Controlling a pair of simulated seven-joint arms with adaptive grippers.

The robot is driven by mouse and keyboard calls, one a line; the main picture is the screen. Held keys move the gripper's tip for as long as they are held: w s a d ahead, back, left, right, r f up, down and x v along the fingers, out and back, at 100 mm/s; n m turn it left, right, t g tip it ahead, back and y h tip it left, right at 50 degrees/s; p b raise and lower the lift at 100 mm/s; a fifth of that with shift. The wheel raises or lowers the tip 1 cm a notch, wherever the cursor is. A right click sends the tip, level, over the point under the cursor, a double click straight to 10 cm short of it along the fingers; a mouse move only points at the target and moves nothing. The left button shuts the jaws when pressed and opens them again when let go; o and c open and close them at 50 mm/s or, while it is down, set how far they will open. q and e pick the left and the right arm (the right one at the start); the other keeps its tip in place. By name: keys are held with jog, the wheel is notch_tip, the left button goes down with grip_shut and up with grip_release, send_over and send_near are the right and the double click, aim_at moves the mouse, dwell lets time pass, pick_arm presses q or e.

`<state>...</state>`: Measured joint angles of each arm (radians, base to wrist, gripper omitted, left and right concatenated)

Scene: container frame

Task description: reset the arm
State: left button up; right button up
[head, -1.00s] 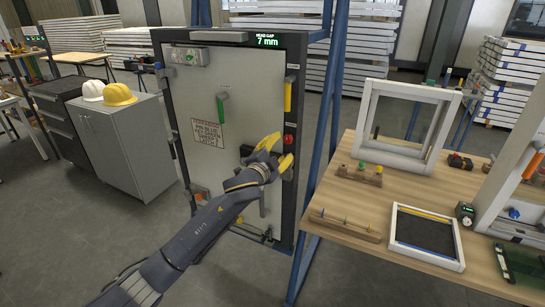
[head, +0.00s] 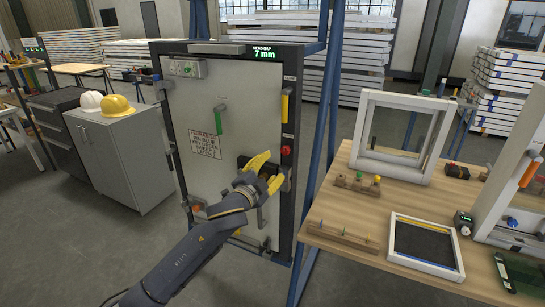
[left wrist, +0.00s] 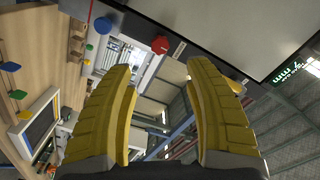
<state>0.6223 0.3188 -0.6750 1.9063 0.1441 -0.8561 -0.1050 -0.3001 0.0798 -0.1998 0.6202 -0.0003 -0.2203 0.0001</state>
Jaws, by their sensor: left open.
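My left gripper (head: 270,171) has yellow fingers spread apart with nothing between them. In the head view it is in front of the lower right part of a grey door panel (head: 230,110) in a dark frame. It overlaps a dark latch block (head: 243,161) there; I cannot tell whether they touch. In the left wrist view the open fingers (left wrist: 160,68) show with an empty gap, and a red knob (left wrist: 160,45) lies beyond it. That red knob (head: 286,151) is on the frame's right side in the head view. My right gripper is not in view.
A wooden table (head: 325,210) at right holds a white window frame (head: 360,135), a block with coloured knobs (head: 357,184) and a dark-filled tray frame (head: 425,268). A blue post (head: 318,150) stands between door and table. A grey cabinet (head: 125,160) is at left.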

pick_arm(q)
jog(key=w+a+f+n+g+y, duration=0.1)
jog(key=w+a+f+n+y, duration=0.3)
jog(key=f, duration=0.7)
jog(key=w+a+f+n+g+h, duration=0.1)
jog(key=w+a+f, duration=0.3)
jog(key=f, duration=0.8)
jog(key=s+a+f+n+g+y, duration=0.1)
jog(key=s+a+f, duration=0.3)
jog(key=f, duration=0.7)
jog(key=s+a+f+n+g+y, duration=0.1)
jog(key=s+a+f+n+g, duration=0.15)
jog(key=s+f, duration=0.6)
jog(key=s+a+f+g+y, duration=0.1)
jog(key=s+a+f, duration=0.3)
jog(key=f, duration=0.9)
jog(key=s+a+f+n+g, duration=0.1)
jog(key=s+a+f+g, duration=0.1)
jog(key=s+f, duration=0.85)
jog(key=s+a+f+n+g, duration=0.1)
jog(key=s+f+n+g, duration=0.1)
jog(key=s+f, duration=0.9)
jog(key=s+f+g, duration=0.2)
jog(key=s, duration=1.7)
jog(key=s+f+g+y, duration=0.1)
jog(key=s+f+g, duration=0.1)
jog(key=s, duration=1.7)
jog(key=shift+s+d+f+g, duration=0.15)
jog(key=shift+s+f+g, duration=0.15)
jog(key=shift+f, duration=0.55)
